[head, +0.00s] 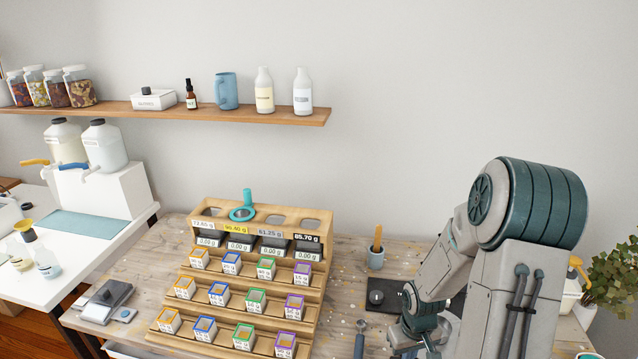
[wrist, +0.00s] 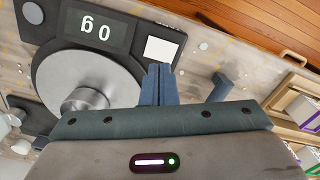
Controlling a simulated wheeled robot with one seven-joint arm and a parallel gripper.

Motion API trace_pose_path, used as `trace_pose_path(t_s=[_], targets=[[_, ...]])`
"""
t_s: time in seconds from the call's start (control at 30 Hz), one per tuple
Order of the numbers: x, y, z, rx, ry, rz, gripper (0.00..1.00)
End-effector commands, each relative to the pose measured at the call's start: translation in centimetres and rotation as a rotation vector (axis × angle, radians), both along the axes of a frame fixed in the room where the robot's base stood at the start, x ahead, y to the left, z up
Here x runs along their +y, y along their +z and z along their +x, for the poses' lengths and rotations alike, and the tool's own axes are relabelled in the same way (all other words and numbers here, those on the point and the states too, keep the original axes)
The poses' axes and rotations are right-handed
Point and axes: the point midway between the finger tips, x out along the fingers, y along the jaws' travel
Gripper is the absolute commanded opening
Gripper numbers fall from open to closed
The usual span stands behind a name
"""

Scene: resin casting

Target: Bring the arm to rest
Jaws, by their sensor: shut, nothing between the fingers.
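My arm stands on the right side of the head view, folded, with its wrist low over the right part of the workbench (head: 140,288). The fingers are not clearly seen there. In the wrist view my gripper (wrist: 159,85) shows its two blue-grey fingers pressed together, with nothing between them. Beyond the fingers is a dark scale (wrist: 150,38) with a round metal plate and a lit display; a metal cylinder (wrist: 85,100) stands on the plate. I cannot tell whether the fingertips touch the scale.
A stepped wooden rack (head: 240,300) with several small labelled boxes stands left of my arm. A teal funnel-like piece (head: 243,212) sits on its top. A cup with a wooden-handled tool (head: 376,258) stands behind. A wall shelf (head: 200,111) holds bottles and jars. A plant (head: 615,275) is at right.

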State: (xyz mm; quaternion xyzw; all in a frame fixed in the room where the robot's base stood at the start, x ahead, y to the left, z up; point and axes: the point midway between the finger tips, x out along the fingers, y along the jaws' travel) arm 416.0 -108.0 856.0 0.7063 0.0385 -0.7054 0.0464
Motion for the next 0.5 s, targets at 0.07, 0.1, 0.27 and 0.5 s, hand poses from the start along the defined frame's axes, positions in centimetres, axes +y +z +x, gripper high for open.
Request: trace_pose_path(t_s=[0.07, 0.1, 0.27, 0.5], targets=[[0.3, 1.8, 0.1, -0.014, 0.000, -0.023, 0.00], [0.4, 2.9, 0.1, -0.019, -0.003, -0.036, 0.00], [1.5, 8.0, -0.6, -0.055, -0.023, -0.086, 0.00], [4.0, 15.1, -2.8, -0.122, -0.061, -0.116, 0.00]])
